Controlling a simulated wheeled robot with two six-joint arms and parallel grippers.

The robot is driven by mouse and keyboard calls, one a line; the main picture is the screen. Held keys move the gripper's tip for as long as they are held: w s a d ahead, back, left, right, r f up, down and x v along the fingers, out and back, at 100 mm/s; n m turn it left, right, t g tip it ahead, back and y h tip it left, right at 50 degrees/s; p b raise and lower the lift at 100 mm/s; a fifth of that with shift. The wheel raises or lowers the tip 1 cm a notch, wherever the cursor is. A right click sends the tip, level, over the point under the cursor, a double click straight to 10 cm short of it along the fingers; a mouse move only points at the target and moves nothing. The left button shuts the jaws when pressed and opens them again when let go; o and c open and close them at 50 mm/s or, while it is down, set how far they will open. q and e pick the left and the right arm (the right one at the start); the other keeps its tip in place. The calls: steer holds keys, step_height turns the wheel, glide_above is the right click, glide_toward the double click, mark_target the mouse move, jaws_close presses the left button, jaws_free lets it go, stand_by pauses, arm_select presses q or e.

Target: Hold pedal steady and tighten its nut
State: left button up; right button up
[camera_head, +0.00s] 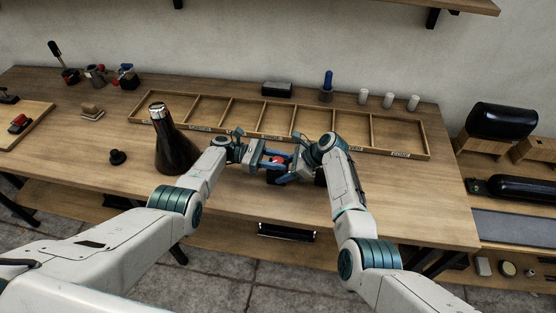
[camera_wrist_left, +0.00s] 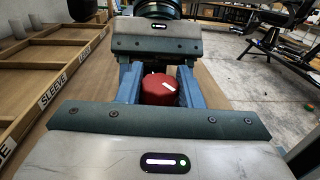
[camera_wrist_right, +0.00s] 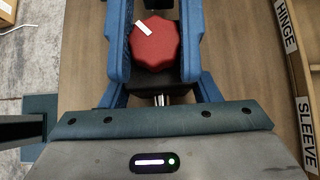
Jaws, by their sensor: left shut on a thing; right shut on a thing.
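A red faceted knob with a white mark, which I take for the nut (camera_head: 278,159), sits on a small black body, which I take for the pedal (camera_head: 274,178), above the bench's front. My left gripper (camera_head: 263,157) reaches in from the left and is shut at the pedal. My right gripper (camera_head: 287,166) faces it from the right, its blue fingers on both sides of the red nut (camera_wrist_right: 155,44). The nut also shows between blue fingers in the left wrist view (camera_wrist_left: 158,89). A shiny rod (camera_wrist_right: 160,100) shows below the nut. The exact finger contacts are partly hidden.
A labelled, divided wooden tray (camera_head: 428,137) lies behind the grippers. The bench's right front (camera_head: 420,205) is clear.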

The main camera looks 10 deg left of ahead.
mark_target(277, 160)
arm_select(q)
steer(key=shift+a, duration=0.1)
stand_by(0.4)
steer(key=o, duration=0.7)
steer(key=shift+r, duration=0.1)
steer(key=shift+r, duration=4.85)
